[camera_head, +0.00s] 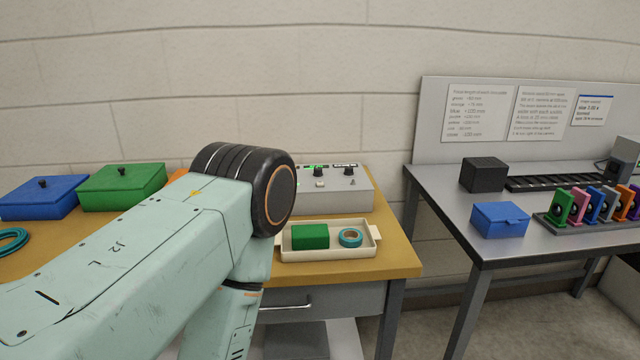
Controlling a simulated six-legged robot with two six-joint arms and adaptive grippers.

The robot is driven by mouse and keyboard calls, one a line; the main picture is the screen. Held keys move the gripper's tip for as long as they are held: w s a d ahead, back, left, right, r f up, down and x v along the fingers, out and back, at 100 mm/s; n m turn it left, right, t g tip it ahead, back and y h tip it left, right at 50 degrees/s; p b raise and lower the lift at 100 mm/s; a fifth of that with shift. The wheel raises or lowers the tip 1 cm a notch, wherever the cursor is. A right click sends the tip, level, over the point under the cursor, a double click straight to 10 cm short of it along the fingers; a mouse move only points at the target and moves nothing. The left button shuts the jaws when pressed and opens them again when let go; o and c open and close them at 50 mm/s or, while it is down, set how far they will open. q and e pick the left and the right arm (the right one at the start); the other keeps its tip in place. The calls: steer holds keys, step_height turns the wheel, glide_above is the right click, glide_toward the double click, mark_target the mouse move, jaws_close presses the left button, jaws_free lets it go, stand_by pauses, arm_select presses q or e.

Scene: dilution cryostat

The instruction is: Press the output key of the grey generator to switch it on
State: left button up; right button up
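The grey generator (345,200) stands at the back of the wooden-topped table, against the wall. It is a grey box with a sloped panel that carries two dark knobs, small display strips with some green, and a small pale key-like part (320,184). Which part is the output key is too small to tell. My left arm comes in from the left and its dark round joint hides the generator's left side. The arm then bends down out of the picture, so my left gripper does not show. My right gripper does not show either.
A cream tray (328,257) with a green block (310,237) and a teal tape roll (350,238) sits before the generator. Blue (42,197) and green (121,187) lidded boxes stand left. A separate grey table (455,205) stands right, across a gap.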

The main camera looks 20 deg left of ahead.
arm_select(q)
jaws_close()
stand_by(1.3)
